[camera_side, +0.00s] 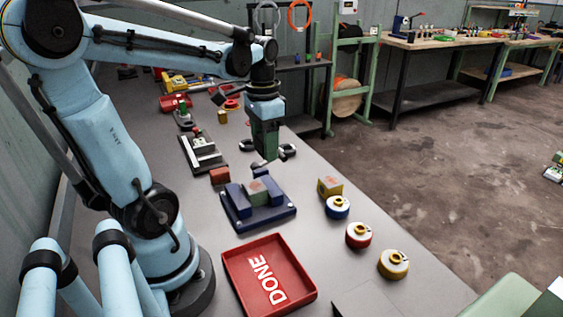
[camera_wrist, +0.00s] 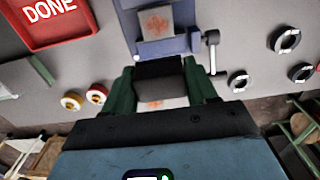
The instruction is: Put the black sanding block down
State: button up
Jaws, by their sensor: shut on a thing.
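My gripper (camera_side: 267,152) hangs above the bench, behind the blue vise (camera_side: 285,213) in the side view. In the wrist view its green fingers (camera_wrist: 162,78) are shut on the black sanding block (camera_wrist: 160,68), one finger on each side. The block is hard to make out in the side view. The vise, also in the wrist view (camera_wrist: 178,46), holds a grey piece (camera_wrist: 155,22) with a rust-coloured patch. The block is held clear of the vise in the side view.
A red tray marked DONE (camera_side: 232,266) stands at the front. A yellowish block (camera_side: 330,187) and blue, red (camera_side: 358,235) and yellow (camera_side: 393,263) round parts line the right edge. Dark clamp-like parts (camera_side: 287,150) lie near my gripper.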

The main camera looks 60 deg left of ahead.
dwell(0.4)
jog(key=w+d+r, duration=0.2)
jog(key=w+d, duration=0.2)
jog(key=d, duration=0.3)
jog(key=w+d+r, duration=0.2)
jog(key=w+d, duration=0.2)
jog(key=d, duration=0.3)
jog(key=s+a+f+n, duration=0.1)
jog(key=a+f+n, duration=0.3)
jog(key=a, duration=0.5)
jog(key=s+a+f+n, duration=0.2)
jog(key=a+f+n, duration=0.3)
jog(key=a+n, duration=0.3)
jog(key=s+a+f+n, duration=0.2)
jog(key=a+f+n, duration=0.2)
jog(key=a, duration=0.6)
jog(key=shift+s+a+f+n, duration=0.1)
jog(key=shift+a+f+n, duration=0.1)
jog(key=shift+n, duration=0.8)
jog(key=shift+f, duration=1.95)
jog(key=shift+f, duration=0.6)
